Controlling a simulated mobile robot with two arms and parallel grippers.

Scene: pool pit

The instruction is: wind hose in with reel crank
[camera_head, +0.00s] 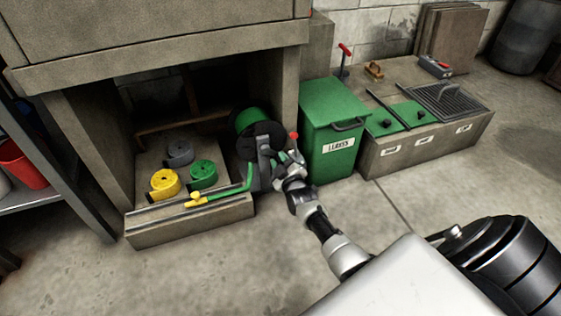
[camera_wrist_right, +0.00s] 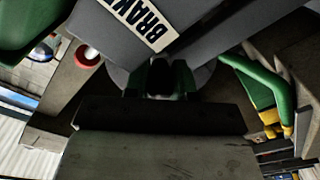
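The hose reel stands in the right part of the concrete alcove, with a green drum (camera_head: 252,119) between dark flanges. A red knob (camera_head: 294,135), apparently on the reel's crank, shows at its right side. The green hose (camera_head: 238,188) drops from the reel and runs along the ledge to a yellow nozzle (camera_head: 194,199). My right gripper (camera_head: 284,160) is beside the reel, just below the red knob; contact is unclear. In the right wrist view, a grey part with a "BRAK…" label (camera_wrist_right: 138,20) is close ahead, and the green hose (camera_wrist_right: 252,75) shows right. My left gripper is out of view.
A green lidded bin (camera_head: 332,103) stands close right of my right gripper. A low concrete box with green hatches (camera_head: 421,112) is beyond it. The front floor is largely clear.

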